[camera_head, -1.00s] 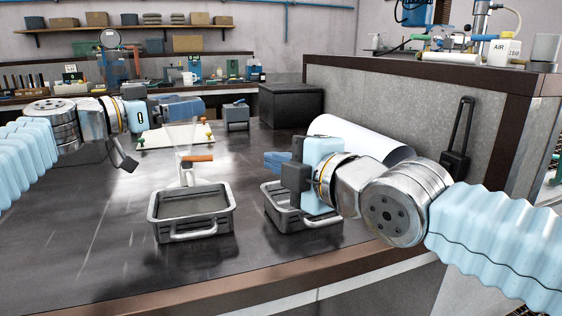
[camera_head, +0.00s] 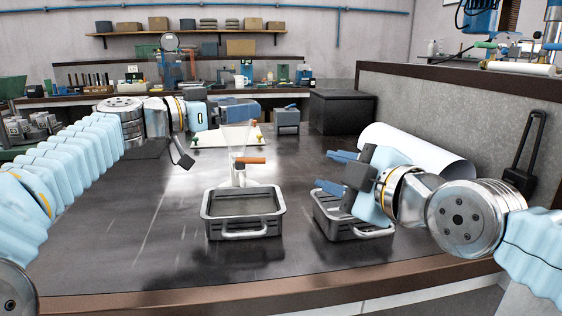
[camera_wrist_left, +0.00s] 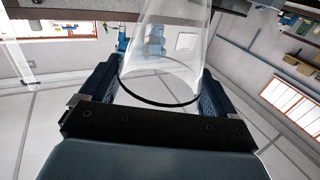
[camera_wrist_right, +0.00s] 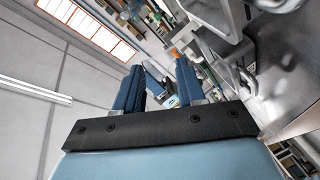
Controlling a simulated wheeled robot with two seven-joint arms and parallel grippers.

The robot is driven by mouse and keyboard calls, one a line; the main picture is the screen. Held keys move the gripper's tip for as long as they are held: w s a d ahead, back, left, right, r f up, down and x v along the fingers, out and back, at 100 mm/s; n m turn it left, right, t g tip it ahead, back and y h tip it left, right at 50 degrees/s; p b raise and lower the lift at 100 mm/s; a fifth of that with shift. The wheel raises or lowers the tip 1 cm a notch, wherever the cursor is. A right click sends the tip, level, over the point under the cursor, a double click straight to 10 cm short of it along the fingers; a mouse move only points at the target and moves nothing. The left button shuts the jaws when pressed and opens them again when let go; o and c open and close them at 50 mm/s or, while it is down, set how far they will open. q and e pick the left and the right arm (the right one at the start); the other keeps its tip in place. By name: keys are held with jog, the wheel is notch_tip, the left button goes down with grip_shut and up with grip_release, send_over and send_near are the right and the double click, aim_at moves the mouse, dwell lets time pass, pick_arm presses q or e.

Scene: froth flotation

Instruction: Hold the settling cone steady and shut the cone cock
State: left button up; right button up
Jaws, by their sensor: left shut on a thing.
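The clear settling cone (camera_head: 238,137) stands upright near the middle of the bench, above and behind a grey tray. My left gripper (camera_head: 243,112) is shut on it near its top; the left wrist view shows the cone's clear wall and dark rim (camera_wrist_left: 160,98) between the two fingers. The cone cock (camera_head: 238,172) is a white fitting at the cone's foot, with an orange handle (camera_head: 251,160) pointing sideways to the right. My right gripper (camera_head: 336,171) is right of the handle and apart from it. Its fingers are open and empty, and show apart in the right wrist view (camera_wrist_right: 160,80).
The grey tray (camera_head: 243,230) lies before the cone; a second grey tray (camera_head: 350,231) is under my right gripper. A white roll (camera_head: 430,155) lies behind that gripper. A white board (camera_head: 210,140) and a small blue-grey box (camera_head: 287,120) are further back. The left bench front is clear.

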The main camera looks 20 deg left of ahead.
aim_at(260, 161)
jog(key=m, duration=0.3)
jog(key=f+m, duration=0.1)
jog(key=m, duration=0.2)
jog(key=m+g, duration=0.1)
jog(key=m, duration=0.2)
jog(key=shift+w+a+f+y, duration=0.25)
jog(key=shift+a+y, duration=0.05)
jog(key=shift+a, duration=0.1)
jog(key=w+a+m+g, duration=0.1)
jog(key=a+m, duration=0.3)
jog(key=m, duration=0.2)
jog(key=w+a+m+g+y, duration=0.1)
jog(key=w+a+m, duration=0.1)
jog(key=a+m, duration=0.3)
jog(key=w+a+m+y, duration=0.1)
jog(key=a+m, duration=0.4)
jog(key=m, duration=0.3)
jog(key=shift+w+f+g, duration=0.3)
jog(key=shift+f+g, duration=0.05)
jog(key=shift+g, duration=0.05)
jog(key=shift+d, duration=0.1)
